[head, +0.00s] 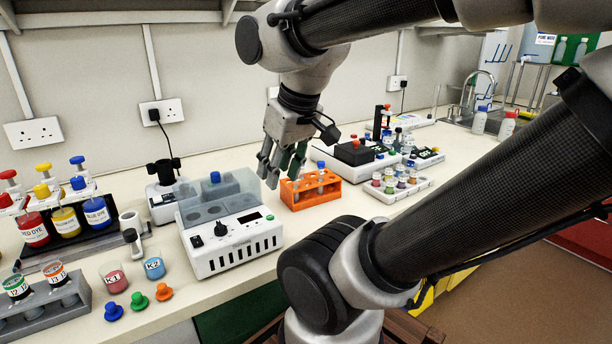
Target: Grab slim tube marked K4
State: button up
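An orange rack (326,195) stands on the bench just right of the white centrifuge-like machine and holds slim tubes. One tube (321,168) shows at its back right. No K4 mark is legible on any tube, so I cannot tell which is K4. My gripper (280,176) points down above and just left of the rack, partly in front of its left end. Its fingers look spread, with nothing visible between them.
The white machine (235,255) with a clear lid stands close left of my gripper. Cups marked K1 (115,278) and K2 (154,267) stand at the front left. A rack of small colourful jars (397,192) and white devices (350,165) are to the right.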

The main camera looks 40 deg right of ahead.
aim_at(320, 163)
jog(key=z, duration=0.75)
